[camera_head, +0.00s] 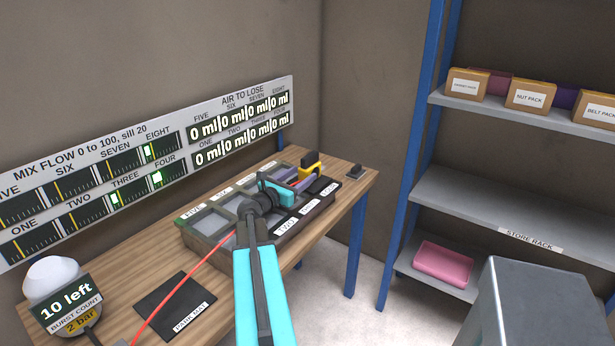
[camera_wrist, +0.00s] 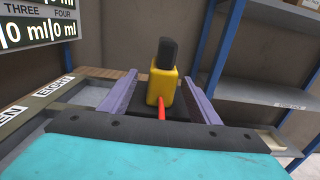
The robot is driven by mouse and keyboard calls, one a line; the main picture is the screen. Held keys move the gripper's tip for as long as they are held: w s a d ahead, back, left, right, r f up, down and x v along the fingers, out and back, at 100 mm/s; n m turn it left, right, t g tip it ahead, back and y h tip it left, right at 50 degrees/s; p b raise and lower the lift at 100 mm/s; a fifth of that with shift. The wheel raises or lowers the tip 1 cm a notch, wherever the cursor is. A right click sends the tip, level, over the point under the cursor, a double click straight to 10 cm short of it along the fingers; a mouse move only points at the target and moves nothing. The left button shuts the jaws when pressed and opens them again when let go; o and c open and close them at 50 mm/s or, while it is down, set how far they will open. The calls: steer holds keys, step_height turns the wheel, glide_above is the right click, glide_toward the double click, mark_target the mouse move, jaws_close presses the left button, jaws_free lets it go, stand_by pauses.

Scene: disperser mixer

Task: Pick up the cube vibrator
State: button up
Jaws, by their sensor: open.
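The cube vibrator seems to be the small yellow block with a black upright top (camera_head: 309,166). It stands at the far end of the tray on the wooden table. In the wrist view the yellow block (camera_wrist: 153,93) is upright and centred between my gripper's purple fingers (camera_wrist: 161,90). My gripper (camera_head: 294,177) is open, with a gap showing on each side of the block. Whether the fingertips reach past the block is unclear. A red strip (camera_wrist: 162,110) runs from the block toward my palm. My gripper hides part of the tray beneath.
The compartmented tray (camera_head: 236,258) has labels along its rims. A black mat (camera_head: 174,305) and a white-domed burst counter (camera_head: 50,276) are on the table. A store rack (camera_head: 470,205) stands right. Display panels line the wall.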

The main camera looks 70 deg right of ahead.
steer(key=shift+d, duration=0.15)
steer(key=shift+p+x, duration=0.8)
steer(key=shift+x, duration=1.7)
steer(key=shift+r, duration=0.15)
jaws_close()
